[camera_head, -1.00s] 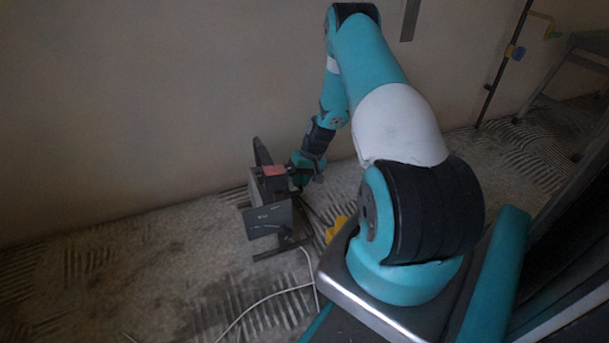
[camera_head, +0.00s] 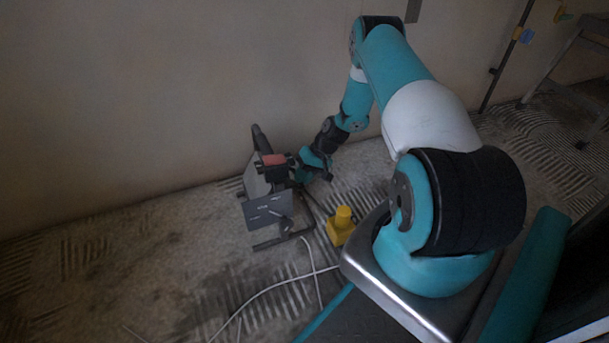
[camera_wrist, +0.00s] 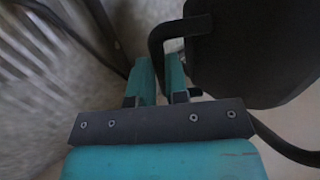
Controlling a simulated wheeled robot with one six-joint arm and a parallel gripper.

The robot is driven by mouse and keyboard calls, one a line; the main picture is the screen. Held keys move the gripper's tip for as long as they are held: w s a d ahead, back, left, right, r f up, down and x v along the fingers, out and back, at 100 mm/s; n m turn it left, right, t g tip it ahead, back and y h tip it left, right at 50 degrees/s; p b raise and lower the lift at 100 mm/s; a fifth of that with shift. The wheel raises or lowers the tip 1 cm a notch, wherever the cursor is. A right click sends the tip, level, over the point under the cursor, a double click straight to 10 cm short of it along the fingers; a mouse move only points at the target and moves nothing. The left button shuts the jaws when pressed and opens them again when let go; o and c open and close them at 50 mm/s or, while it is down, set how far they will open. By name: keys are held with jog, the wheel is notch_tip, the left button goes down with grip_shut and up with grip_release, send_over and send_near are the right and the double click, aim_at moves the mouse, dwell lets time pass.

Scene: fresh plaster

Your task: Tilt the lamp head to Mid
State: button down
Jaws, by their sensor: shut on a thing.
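The lamp (camera_head: 269,212) stands on the floor near the wall on a dark stand, with a grey panel facing me and a reddish block on top. The lamp head's dark back (camera_wrist: 255,50) fills the upper right of the wrist view, with a dark bent bar (camera_wrist: 157,38) beside it. My gripper (camera_head: 294,168) reaches the right side of the lamp head. In the wrist view its teal fingers (camera_wrist: 160,75) are shut on the bent bar. Any tilt marks, such as Mid, cannot be read.
A yellow object (camera_head: 341,226) stands on the floor between the lamp and my base. A white cable (camera_head: 262,292) runs across the floor from the lamp. The wall is close behind the lamp. A grey step frame (camera_head: 572,75) stands at the far right. Floor to the left is clear.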

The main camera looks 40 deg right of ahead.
jog(key=c, duration=1.1)
grip_release()
jog(key=shift+p+v, duration=4.05)
jog(key=shift+v, duration=4.7)
jog(key=shift+a, duration=0.1)
